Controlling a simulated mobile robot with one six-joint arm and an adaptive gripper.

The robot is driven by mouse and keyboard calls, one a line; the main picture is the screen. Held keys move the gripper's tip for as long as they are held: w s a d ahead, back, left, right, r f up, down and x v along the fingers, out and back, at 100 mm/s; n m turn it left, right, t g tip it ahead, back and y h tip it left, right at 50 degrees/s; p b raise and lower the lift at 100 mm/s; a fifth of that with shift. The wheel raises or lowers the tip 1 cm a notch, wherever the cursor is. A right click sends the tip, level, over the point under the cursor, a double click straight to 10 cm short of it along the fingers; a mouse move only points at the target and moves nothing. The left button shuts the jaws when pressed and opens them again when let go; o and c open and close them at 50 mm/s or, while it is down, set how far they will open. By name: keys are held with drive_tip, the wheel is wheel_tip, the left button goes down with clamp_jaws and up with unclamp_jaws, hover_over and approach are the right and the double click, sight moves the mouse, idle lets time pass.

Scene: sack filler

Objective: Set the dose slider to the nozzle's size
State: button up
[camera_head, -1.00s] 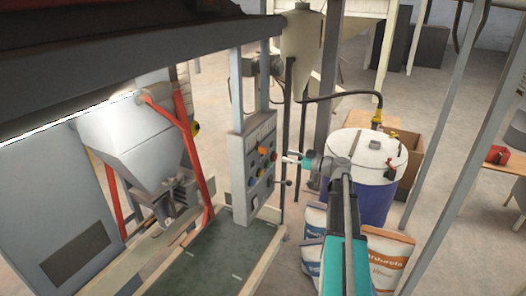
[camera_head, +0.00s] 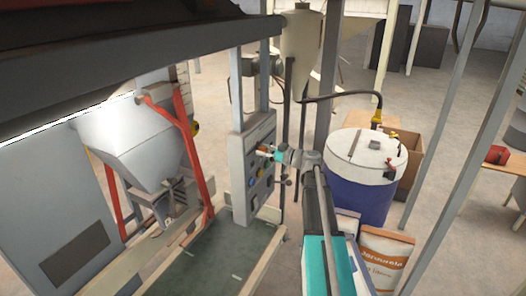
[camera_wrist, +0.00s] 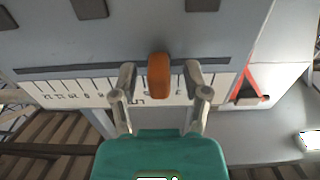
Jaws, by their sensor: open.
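The dose slider has an orange knob (camera_wrist: 159,75) in a dark slot (camera_wrist: 220,67) on a grey panel. My gripper (camera_wrist: 160,82) is open, with one finger on each side of the knob. I cannot tell whether either finger touches it. A white scale strip (camera_wrist: 65,92) with ticks and numbers runs beside the slot; the numbers look inverted and are partly hidden by my fingers. In the head view my gripper (camera_head: 268,152) is at the face of the control panel (camera_head: 240,175). I cannot make out a nozzle size marking.
A grey hopper (camera_head: 135,140) with red bars (camera_head: 185,130) stands left of the panel. A blue drum with a white lid (camera_head: 367,155) and paper sacks (camera_head: 385,255) stand at right. Grey posts (camera_head: 465,130) cross the right side.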

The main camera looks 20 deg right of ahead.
sight(261, 143)
clamp_jaws()
idle(0.3)
drive_tip(key=shift+w+d, duration=0.65)
drive_tip(key=shift+d, duration=0.2)
drive_tip(key=shift+w+d, duration=0.65)
drive_tip(key=shift+d, duration=0.15)
unclamp_jaws()
drive_tip(key=shift+a, duration=0.1)
drive_tip(key=shift+s, duration=0.2)
